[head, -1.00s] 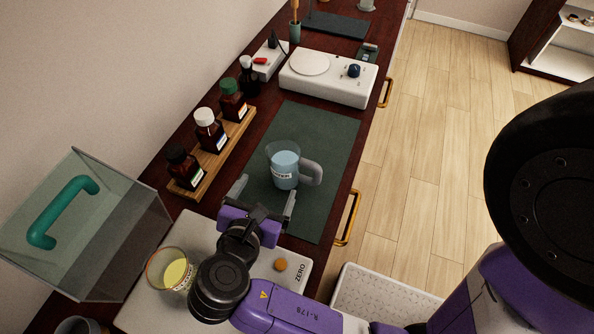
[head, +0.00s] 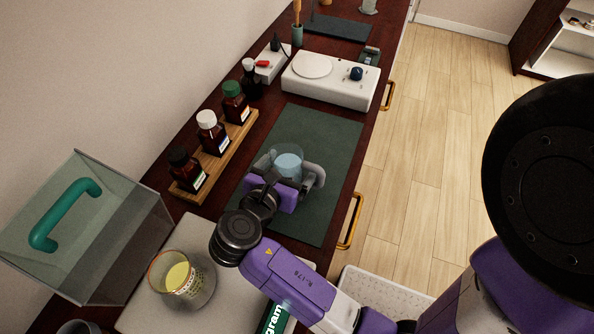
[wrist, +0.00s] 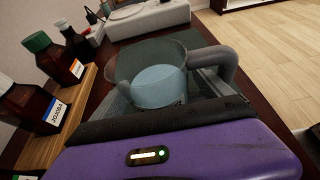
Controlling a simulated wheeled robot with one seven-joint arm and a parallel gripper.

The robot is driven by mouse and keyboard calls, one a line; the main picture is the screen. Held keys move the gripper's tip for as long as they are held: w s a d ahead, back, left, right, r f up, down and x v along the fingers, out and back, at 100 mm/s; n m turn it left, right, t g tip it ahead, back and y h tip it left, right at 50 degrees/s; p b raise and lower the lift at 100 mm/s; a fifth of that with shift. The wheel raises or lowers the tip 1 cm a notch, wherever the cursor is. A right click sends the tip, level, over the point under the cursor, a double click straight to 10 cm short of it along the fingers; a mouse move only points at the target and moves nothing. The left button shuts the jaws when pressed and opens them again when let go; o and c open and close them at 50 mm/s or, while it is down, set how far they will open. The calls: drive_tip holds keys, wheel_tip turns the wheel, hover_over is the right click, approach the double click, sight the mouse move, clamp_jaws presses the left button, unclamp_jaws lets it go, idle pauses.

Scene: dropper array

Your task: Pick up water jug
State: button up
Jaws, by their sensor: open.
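The water jug (head: 289,160) is a clear beaker-like vessel with pale blue water and a grey handle on its right. It stands upright on the dark green mat (head: 325,140). My gripper (head: 288,180) is open, low at the near side of the jug, with a finger out to each side of it. In the head view the purple gripper body hides the jug's lower part. In the wrist view the jug (wrist: 152,78) fills the middle just beyond the gripper body, its handle to the right. Finger contact with the jug cannot be told.
Several brown bottles stand in a wooden rack (head: 222,148) left of the mat. A white stirrer plate (head: 325,82) is behind it. A scale (head: 135,312) with a glass of yellow liquid (head: 178,275) and a clear box with a green handle (head: 65,214) are nearer.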

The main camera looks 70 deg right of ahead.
clamp_jaws()
idle(0.4)
drive_tip(key=shift+r, duration=0.2)
